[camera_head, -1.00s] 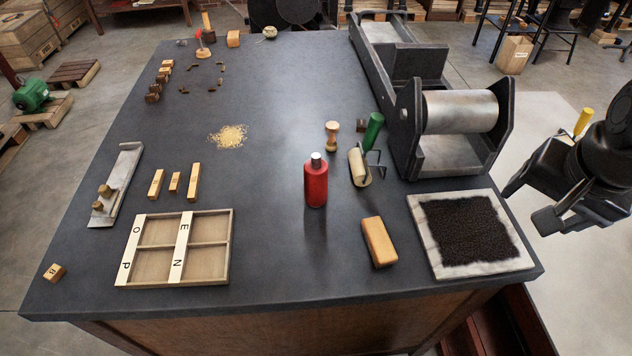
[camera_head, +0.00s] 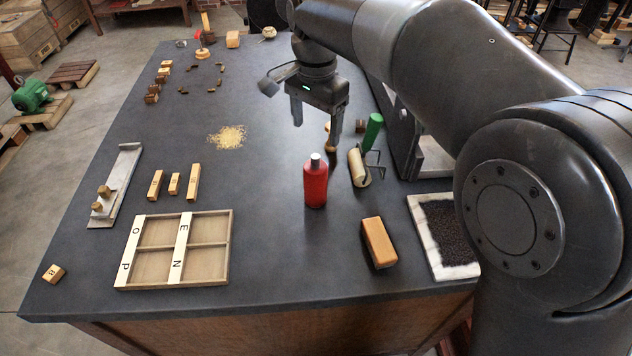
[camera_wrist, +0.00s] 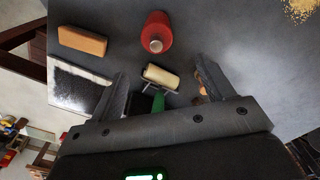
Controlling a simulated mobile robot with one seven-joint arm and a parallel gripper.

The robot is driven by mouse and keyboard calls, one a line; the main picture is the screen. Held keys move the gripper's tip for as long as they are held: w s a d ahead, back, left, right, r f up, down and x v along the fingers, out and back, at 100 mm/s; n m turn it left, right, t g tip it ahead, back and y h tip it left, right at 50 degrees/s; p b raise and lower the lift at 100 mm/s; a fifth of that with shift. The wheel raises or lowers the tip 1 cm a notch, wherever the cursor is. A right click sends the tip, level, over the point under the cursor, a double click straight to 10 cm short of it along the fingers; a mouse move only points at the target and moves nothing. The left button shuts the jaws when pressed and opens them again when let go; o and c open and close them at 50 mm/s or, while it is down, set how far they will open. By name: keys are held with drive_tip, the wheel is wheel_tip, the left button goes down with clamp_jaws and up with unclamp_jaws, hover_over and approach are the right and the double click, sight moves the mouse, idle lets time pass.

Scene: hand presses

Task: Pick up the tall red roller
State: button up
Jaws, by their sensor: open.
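The only tall red thing I see is a red bottle-shaped cylinder (camera_head: 316,188) with a silver cap, upright on the dark table. It also shows from above in the wrist view (camera_wrist: 157,33). A cream roller (camera_head: 359,168) with a green handle (camera_head: 373,131) lies just right of it; no roller here is red. My gripper (camera_head: 316,132) is open and empty, pointing down above the table behind the red cylinder. In the wrist view, my fingers (camera_wrist: 161,72) appear on either side of the cream roller (camera_wrist: 160,76), apart from it.
A small wooden turned piece (camera_head: 330,147) is partly hidden by my finger. A wooden block (camera_head: 378,242) and an inked slab (camera_head: 428,240) are at the front right. A wooden divided tray (camera_head: 229,262) lies at the front left. My arm hides most of the press.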

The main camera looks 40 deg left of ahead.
sight(315, 156)
wheel_tip(315, 156, down, 5)
drive_tip(key=shift+f, duration=0.2)
drive_tip(key=shift+s+d+f, duration=0.1)
drive_tip(key=shift+s+f, duration=0.05)
drive_tip(key=shift+f, duration=1.2)
drive_tip(key=shift+s+d+f, duration=0.1)
drive_tip(key=shift+s+f, duration=0.05)
drive_tip(key=shift+f, duration=1.2)
drive_tip(key=shift+c, duration=0.3)
drive_tip(key=shift+r, duration=0.1)
clamp_jaws()
